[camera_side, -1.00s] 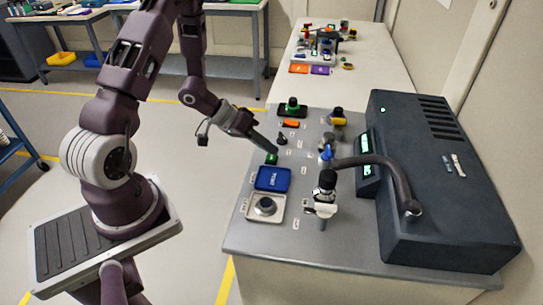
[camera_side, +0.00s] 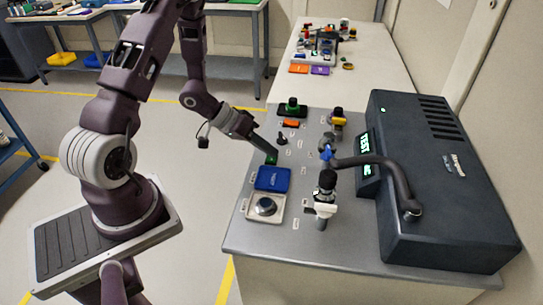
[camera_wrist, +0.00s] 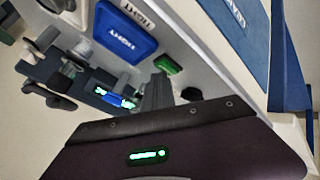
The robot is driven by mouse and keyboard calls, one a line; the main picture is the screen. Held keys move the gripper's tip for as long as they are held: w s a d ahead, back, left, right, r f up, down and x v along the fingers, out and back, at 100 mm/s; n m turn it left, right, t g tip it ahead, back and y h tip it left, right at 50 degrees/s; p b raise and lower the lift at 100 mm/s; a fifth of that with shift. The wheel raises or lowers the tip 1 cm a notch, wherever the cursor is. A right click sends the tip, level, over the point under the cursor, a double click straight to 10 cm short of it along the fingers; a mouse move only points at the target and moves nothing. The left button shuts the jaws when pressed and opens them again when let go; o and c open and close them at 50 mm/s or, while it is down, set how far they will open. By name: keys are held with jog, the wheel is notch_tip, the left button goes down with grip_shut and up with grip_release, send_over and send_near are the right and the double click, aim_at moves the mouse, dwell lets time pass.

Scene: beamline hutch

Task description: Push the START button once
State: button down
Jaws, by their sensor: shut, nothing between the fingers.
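A small green button (camera_side: 271,159) sits on the grey panel, just behind a blue lidded block. I cannot read a START label on it. In the wrist view the green button (camera_wrist: 168,64) shows just beyond my fingertips. My gripper (camera_side: 268,151) is shut and empty, tilted down to the button's top in the side view, and partly covers it. It also shows in the wrist view (camera_wrist: 160,82). I cannot tell for certain whether the tips touch the button or press it.
The blue block (camera_side: 272,178) and a round knob on a white plate (camera_side: 250,213) lie in front. A dark console (camera_side: 440,190) with a lit green display (camera_side: 366,152) and a curved hose (camera_side: 385,163) stands right. Small black and orange parts stand behind.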

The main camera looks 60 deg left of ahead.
aim_at(268, 158)
jog(key=shift+r, duration=0.8)
jog(key=shift+r, duration=2.55)
